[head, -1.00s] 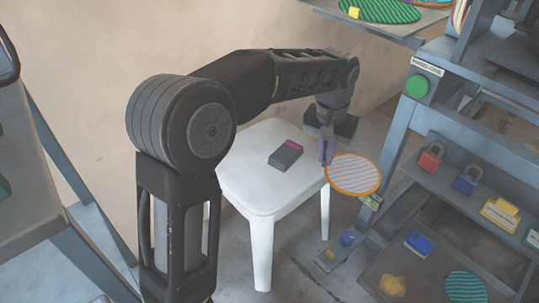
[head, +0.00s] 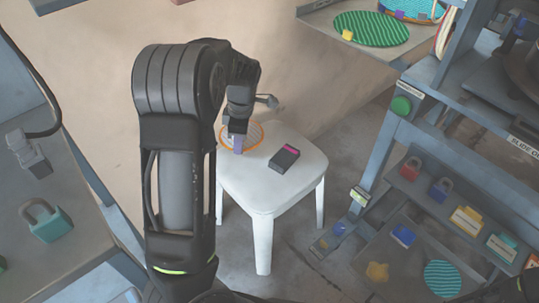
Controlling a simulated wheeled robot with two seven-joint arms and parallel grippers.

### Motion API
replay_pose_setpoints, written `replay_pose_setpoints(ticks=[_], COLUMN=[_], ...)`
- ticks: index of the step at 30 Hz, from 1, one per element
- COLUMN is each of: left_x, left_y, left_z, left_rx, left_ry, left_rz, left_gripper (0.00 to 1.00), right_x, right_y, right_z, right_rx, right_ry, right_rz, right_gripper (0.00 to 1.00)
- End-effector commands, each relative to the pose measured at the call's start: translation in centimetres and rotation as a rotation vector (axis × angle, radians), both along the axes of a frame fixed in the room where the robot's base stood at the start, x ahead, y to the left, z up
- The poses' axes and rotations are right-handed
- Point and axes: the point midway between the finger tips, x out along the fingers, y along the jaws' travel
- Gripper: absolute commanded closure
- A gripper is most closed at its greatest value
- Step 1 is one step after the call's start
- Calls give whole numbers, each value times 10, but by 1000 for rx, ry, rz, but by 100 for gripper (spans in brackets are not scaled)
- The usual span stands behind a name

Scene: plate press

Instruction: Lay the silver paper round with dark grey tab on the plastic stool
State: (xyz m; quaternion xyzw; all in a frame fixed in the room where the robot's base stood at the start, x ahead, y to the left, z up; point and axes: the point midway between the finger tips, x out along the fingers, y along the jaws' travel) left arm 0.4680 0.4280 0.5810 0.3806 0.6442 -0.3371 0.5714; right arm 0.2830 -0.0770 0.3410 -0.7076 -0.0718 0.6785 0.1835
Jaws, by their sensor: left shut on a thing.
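A silver striped paper round (head: 255,134) with an orange rim is over the back left corner of the white plastic stool (head: 262,193). I cannot tell whether it touches the seat. My left gripper (head: 238,142), with purple fingers, is shut on the near edge of the round. The dark grey tab is not visible, and my left arm hides part of the round and the stool's left side. My right gripper is not in view.
A dark box (head: 284,158) with a pink end lies on the stool seat, right of the round. The front of the seat is bare. A grey rack with a green button (head: 401,106) and shelves of padlocks and coloured blocks stands at right. A teal padlock (head: 46,222) lies on the left bench.

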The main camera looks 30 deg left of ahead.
Motion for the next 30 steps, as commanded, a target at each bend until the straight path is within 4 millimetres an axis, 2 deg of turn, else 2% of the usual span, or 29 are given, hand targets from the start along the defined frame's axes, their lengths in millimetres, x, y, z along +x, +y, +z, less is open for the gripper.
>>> replay_pose_setpoints(ticks=[9,19,30], left_x=[0,0,0], left_y=[0,0,0], left_z=[-3,-49,-53], left_rx=[0,0,0], left_ry=[0,1,0], left_rz=[2,0,0], left_gripper=[100,100,100], right_x=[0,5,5], right_y=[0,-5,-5], right_z=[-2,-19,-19], right_rx=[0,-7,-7], right_ry=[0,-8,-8], right_rz=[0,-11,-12], right_gripper=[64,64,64])
